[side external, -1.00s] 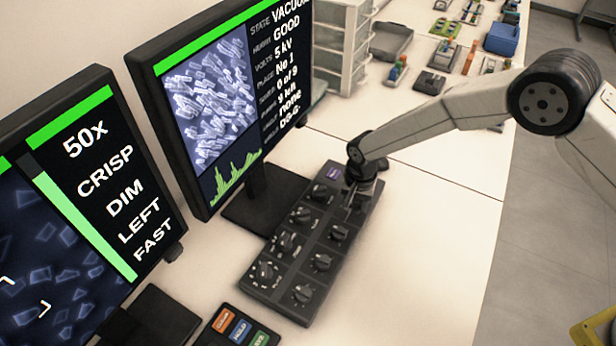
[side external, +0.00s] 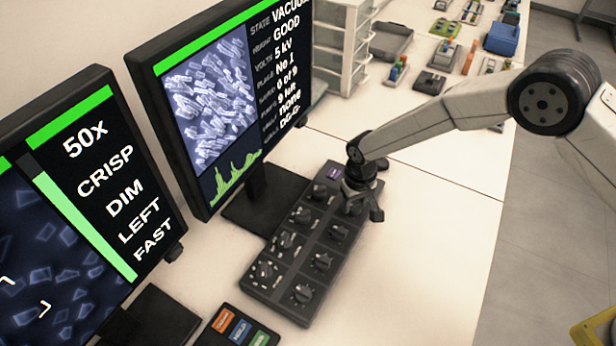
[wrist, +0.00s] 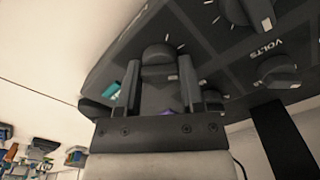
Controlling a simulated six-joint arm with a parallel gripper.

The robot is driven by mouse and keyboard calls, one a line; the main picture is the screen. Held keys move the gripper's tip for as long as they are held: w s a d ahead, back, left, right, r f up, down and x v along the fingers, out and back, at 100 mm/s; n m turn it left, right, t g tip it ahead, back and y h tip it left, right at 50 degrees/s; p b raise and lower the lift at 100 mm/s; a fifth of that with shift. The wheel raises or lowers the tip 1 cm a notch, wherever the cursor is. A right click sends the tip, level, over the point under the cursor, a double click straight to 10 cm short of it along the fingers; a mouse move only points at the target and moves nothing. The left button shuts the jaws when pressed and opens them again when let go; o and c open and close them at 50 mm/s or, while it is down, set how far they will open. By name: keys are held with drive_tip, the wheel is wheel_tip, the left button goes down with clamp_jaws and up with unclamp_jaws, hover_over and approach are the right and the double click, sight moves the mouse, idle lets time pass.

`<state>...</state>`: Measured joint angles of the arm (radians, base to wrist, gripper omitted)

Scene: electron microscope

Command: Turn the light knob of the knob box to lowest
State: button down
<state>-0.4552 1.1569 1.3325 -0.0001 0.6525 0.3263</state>
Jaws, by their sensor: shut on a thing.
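The dark knob box (side external: 311,240) lies on the white table, with two columns of black knobs. My gripper (side external: 358,208) is over the knob at its far right end. In the wrist view my gripper (wrist: 170,92) has one finger on each side of a dark round-topped knob (wrist: 157,72) and is shut on it. My gripper hides most of this knob in the side view, and I cannot read its label. A neighbouring knob (wrist: 277,70) is labelled VOLTS. The left monitor (side external: 110,190) reads 50X, CRISP, DIM, LEFT, FAST.
A second monitor (side external: 215,100) stands close behind the box. A small pad with coloured buttons (side external: 238,328) lies near the front. White drawers (side external: 340,45) and trays with small parts stand at the back. The table right of the box is clear.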

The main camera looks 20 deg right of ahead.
sight(355, 203)
drive_tip(key=n, duration=1.3)
drive_tip(key=shift+a+n, duration=0.1)
drive_tip(key=shift+n, duration=0.2)
idle(0.3)
drive_tip(key=shift+c, duration=1.1)
unclamp_jaws()
drive_tip(key=shift+r, duration=3.95)
